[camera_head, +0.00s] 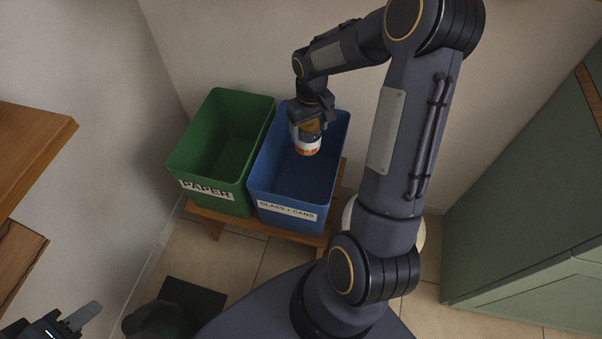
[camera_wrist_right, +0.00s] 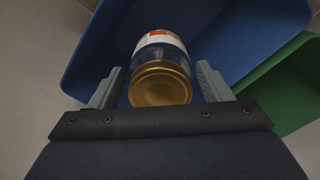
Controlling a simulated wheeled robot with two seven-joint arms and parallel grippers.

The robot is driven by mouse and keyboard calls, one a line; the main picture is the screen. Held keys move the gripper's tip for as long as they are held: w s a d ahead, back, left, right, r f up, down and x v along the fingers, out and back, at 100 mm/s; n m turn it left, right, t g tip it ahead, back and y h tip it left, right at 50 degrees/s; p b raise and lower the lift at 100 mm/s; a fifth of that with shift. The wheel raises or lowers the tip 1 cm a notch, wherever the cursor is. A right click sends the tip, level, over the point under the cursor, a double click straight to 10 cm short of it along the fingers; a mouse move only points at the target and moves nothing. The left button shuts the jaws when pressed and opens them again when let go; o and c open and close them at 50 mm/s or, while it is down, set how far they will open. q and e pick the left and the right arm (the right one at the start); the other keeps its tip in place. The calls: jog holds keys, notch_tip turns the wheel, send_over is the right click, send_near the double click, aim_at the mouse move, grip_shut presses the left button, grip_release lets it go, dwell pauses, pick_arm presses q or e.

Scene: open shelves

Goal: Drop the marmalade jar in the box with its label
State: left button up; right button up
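The marmalade jar (camera_head: 308,147) has a gold lid and a white and orange label. My right gripper (camera_head: 308,128) is over the blue box (camera_head: 287,190), labelled "GLASS + CANS". In the right wrist view the jar (camera_wrist_right: 161,73) is between the fingers of my right gripper (camera_wrist_right: 161,80), lid towards the palm. A narrow gap shows on each side of the jar, so the fingers look open around it. The jar is inside the blue box's opening in the head view. My left gripper (camera_head: 80,317) is partly in view at the bottom left, away from the boxes.
A green box (camera_head: 222,150) labelled "PAPER" stands left of the blue box, both on a low wooden stand (camera_head: 262,228). A wooden shelf (camera_head: 35,140) is at the left and a green cabinet (camera_head: 520,210) at the right. Walls stand close behind the boxes.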

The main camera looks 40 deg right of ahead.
jog(key=o, duration=0.3)
jog(key=shift+o, duration=0.2)
jog(key=shift+r, duration=0.1)
notch_tip(320, 180, up, 7)
jog(key=shift+r+p, duration=0.1)
jog(key=shift+p, duration=0.7)
jog(key=shift+r, duration=0.2)
